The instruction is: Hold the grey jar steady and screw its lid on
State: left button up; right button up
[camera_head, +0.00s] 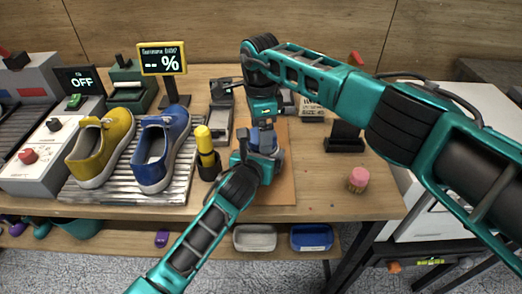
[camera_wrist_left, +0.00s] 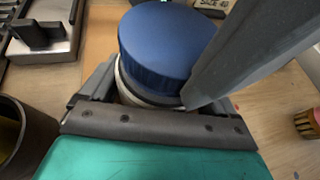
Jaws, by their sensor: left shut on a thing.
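The grey jar (camera_wrist_left: 128,88) stands upright on a brown mat (camera_head: 283,190) on the bench, mostly hidden by my grippers. Its blue lid (camera_wrist_left: 165,45) rests on top and looks about level; a dark band shows beneath it. The lid also shows in the head view (camera_head: 264,141). My left gripper (camera_head: 258,157) is shut on the jar's body, below the lid. My right gripper (camera_head: 264,122) points down just above the lid. Its fingertips are too small and hidden to tell whether they are open or touching the lid.
Left of the jar stand a dark cup (camera_head: 208,168) with a yellow-topped bottle (camera_head: 204,140) and a rack with a yellow shoe (camera_head: 100,148) and a blue shoe (camera_head: 160,148). A pink-topped brush (camera_head: 357,180) and a black stand (camera_head: 345,137) are at right.

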jog(key=shift+s+a, duration=0.2)
jog(key=shift+s, duration=0.05)
jog(key=shift+r, duration=2.3)
jog(key=shift+w, duration=0.1)
jog(key=shift+c, duration=0.3)
jog(key=shift+r+n, duration=0.5)
jog(key=shift+n, duration=0.4)
notch_tip(320, 180, up, 2)
jog(key=n, duration=0.4)
jog(key=shift+r+n, duration=0.2)
jog(key=shift+n, duration=0.1)
